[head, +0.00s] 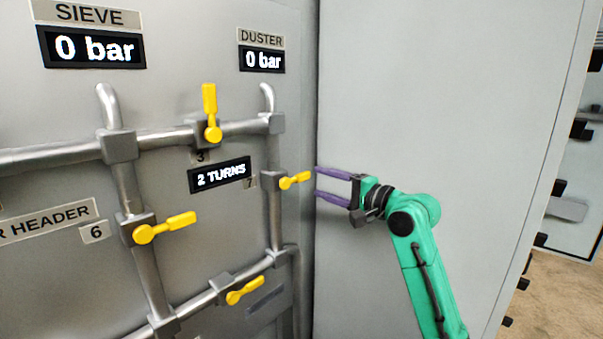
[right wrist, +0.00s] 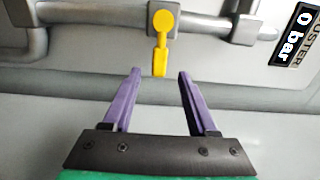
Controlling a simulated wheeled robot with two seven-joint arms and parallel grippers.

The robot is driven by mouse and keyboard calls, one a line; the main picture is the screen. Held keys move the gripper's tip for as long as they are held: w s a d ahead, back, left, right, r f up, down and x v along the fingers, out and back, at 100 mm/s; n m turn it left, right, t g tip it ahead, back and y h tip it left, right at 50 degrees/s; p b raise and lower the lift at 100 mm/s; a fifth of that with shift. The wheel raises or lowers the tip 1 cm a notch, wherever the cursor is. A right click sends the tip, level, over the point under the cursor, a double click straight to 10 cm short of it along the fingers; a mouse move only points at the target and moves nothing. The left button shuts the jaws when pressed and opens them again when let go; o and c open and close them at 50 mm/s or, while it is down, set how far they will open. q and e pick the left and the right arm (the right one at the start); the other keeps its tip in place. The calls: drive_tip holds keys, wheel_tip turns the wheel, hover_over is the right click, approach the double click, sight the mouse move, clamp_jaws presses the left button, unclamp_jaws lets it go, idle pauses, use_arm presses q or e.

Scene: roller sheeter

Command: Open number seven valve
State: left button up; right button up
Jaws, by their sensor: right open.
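The number seven valve has a yellow handle (head: 295,180) on the right vertical pipe, beside a small tag marked 7 (head: 251,183). The handle lies across its pipe and points right, toward my gripper. In the right wrist view the yellow handle (right wrist: 162,42) points down toward the gap between the fingers. My right gripper (head: 317,182) is open, its purple fingers just right of the handle's tip. In the right wrist view the open gripper (right wrist: 159,73) has the handle's tip near the line between its fingertips. My left gripper is not in view.
Other yellow handles sit on the valve marked 3 (head: 210,112), the valve by tag 6 (head: 164,227) and a lower pipe (head: 245,291). A display (head: 220,175) reads 2 TURNS. The DUSTER display (head: 262,59) reads 0 bar. A grey wall (head: 430,100) stands behind my right arm.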

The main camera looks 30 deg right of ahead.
sight(305, 178)
drive_tip(key=p+x, duration=0.1)
drive_tip(key=x, duration=0.6)
drive_tip(key=shift+w, duration=0.15)
drive_tip(key=shift+f, duration=0.1)
clamp_jaws()
idle(0.9)
